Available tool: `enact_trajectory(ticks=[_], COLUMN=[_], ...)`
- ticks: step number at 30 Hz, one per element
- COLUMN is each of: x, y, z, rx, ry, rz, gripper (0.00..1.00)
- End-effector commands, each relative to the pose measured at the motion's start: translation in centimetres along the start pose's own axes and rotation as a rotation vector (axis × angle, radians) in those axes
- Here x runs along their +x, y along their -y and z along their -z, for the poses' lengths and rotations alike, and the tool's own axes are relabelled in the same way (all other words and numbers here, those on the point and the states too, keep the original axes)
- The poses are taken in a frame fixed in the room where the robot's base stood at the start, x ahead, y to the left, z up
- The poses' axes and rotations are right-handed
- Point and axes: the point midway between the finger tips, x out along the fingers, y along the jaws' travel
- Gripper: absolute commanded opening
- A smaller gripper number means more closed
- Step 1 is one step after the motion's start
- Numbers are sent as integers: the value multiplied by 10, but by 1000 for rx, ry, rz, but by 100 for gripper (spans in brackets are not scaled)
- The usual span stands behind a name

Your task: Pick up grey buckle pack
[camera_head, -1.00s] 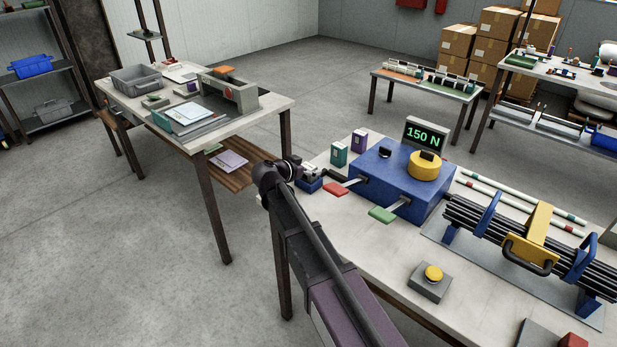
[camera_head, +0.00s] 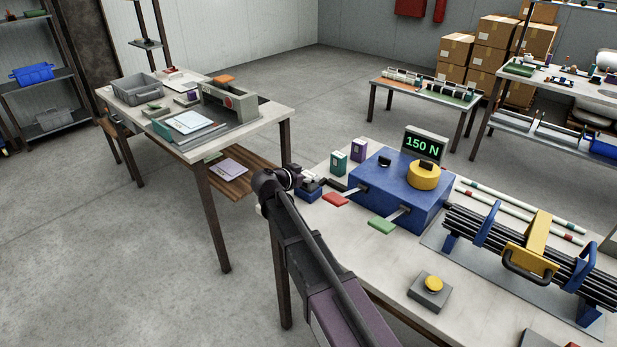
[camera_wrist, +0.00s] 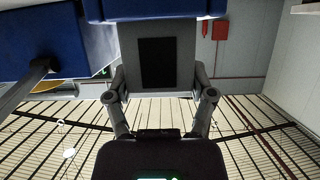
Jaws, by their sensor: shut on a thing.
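A grey block with a black panel (camera_wrist: 185,40), which looks like the grey buckle pack, fills the middle of the wrist view between my fingers. My gripper (camera_wrist: 160,88) is shut on it, one finger at each side. In the head view my gripper (camera_head: 312,178) is at the left end of the front table, just left of the blue machine, above a small dark blue part (camera_head: 309,194). The pack cannot be made out there.
The blue machine (camera_head: 385,187) with a 150 N display stands close right of my gripper. Teal (camera_head: 338,163) and purple (camera_head: 359,149) packs stand behind. Red (camera_head: 336,200) and green (camera_head: 382,227) paddles stick out in front. Open floor lies left of the front table.

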Motion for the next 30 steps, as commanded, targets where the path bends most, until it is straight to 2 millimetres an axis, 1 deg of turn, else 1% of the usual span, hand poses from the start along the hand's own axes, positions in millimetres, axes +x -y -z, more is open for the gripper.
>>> enact_trajectory(ticks=[12, 13, 15, 24, 30], x=[-14, -18, -35, -97, -130], y=[0, -2, -10, -35, -47], z=[33, 32, 22, 4, -7], rx=[-1, -1, -2, -2, -2], ry=[-1, -1, -1, -2, -2], rz=[1, 2, 4, 4, 3], gripper=[12, 12, 12, 12, 12])
